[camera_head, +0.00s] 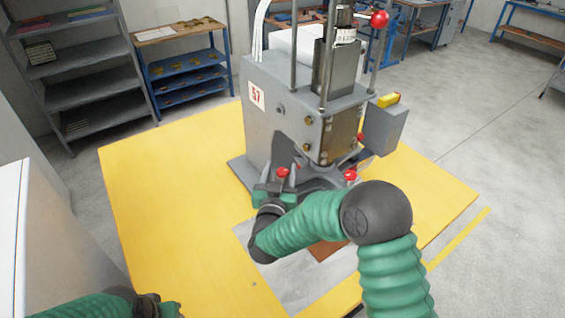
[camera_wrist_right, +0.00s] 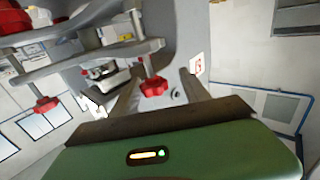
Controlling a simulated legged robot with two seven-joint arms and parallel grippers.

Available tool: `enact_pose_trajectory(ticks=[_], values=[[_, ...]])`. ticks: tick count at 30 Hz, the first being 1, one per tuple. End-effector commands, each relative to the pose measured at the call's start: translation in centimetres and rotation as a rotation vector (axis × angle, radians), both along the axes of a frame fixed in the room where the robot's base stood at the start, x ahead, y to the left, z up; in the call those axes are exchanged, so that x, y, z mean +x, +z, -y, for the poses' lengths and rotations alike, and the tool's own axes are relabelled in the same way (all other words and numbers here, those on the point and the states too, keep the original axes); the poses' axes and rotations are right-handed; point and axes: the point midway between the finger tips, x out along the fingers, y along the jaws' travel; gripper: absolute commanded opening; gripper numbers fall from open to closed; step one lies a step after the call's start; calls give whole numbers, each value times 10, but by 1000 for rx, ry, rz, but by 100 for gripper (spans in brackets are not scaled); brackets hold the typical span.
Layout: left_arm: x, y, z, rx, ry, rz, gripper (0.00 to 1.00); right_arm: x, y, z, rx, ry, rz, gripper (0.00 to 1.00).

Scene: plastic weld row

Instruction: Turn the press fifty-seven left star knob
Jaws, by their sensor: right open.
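The grey press (camera_head: 262,130) carries a sign reading 57 and stands on a yellow table. Its left red star knob (camera_head: 283,171) sits low at the front; in the right wrist view this knob (camera_wrist_right: 153,88) appears between my open fingers, with no clear contact. My right gripper (camera_head: 273,188) is at the left knob, its fingers partly hidden by its own body; it also shows in the right wrist view (camera_wrist_right: 160,78). A second red star knob (camera_head: 350,175) is to the right, seen at left in the wrist view (camera_wrist_right: 45,104). My left gripper (camera_head: 168,306) is at the bottom edge, partly cut off.
The yellow table (camera_head: 150,190) is clear to the left of the press. A red ball handle (camera_head: 379,19) is at the press top and a grey box with a yellow top (camera_head: 385,125) on its right. A blue shelf unit (camera_head: 185,75) stands behind.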

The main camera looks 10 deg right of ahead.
Motion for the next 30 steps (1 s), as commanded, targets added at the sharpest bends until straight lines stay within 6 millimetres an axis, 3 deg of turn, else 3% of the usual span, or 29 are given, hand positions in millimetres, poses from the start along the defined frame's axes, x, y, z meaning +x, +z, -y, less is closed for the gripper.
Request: enact_pose_trajectory(ticks=[6,14,26,30], values=[[0,3,0,0,0,0,45,23,-1,12,3,-3,-1,54],[0,3,0,0,0,0,45,24,0,11,1,-1,-1,53],[0,3,0,0,0,0,45,23,0,9,1,1,-1,0],[0,2,0,0,0,0,45,23,0,9,2,3,0,0]])
